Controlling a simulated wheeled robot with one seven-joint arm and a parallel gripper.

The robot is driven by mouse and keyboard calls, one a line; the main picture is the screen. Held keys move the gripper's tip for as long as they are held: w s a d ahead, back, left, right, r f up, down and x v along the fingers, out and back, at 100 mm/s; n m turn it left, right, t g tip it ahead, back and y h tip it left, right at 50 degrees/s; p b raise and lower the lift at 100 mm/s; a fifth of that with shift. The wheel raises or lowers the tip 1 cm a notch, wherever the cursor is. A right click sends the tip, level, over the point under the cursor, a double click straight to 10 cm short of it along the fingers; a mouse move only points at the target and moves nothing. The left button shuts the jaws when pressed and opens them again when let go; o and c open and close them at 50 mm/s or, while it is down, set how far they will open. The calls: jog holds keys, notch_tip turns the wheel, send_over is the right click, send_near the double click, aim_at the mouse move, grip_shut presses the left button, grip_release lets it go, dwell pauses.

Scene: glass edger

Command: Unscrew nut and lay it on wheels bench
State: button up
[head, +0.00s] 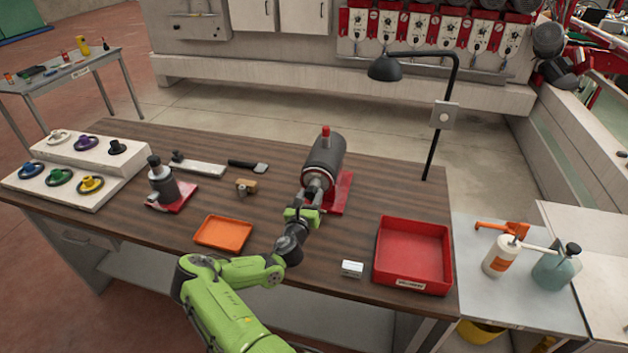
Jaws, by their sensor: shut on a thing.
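A dark grey cylindrical motor (324,158) with a red knob on top stands on a red base (342,190) on the brown wooden bench (290,268). Its spindle end faces me. My green gripper (312,193) is at that spindle end, with its jaws shut. The nut between the jaws is hidden by the fingers and too small to make out. I cannot tell whether it is still on the thread. A stepped white rack (118,166) with several coloured wheels stands at the bench's left end.
An orange tray (222,234) lies left of my arm, a red bin (412,255) right of it. A small white box (352,269) sits near the front edge. A black lamp (385,68) overhangs behind. A labelled grey table (78,68) stands far left. Bare wood lies between tray and motor.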

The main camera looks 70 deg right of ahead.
jog(key=n+p, duration=0.1)
jog(key=n, duration=0.1)
jog(key=n+p, duration=0.1)
jog(key=n, duration=0.1)
jog(key=n+p, duration=0.1)
jog(key=n, duration=0.1)
jog(key=shift+r+n, duration=0.3)
jog(key=shift+r, duration=0.05)
jog(key=n, duration=0.3)
jog(key=shift+f, duration=0.25)
jog(key=o, duration=1)
jog(key=shift+b, duration=0.3)
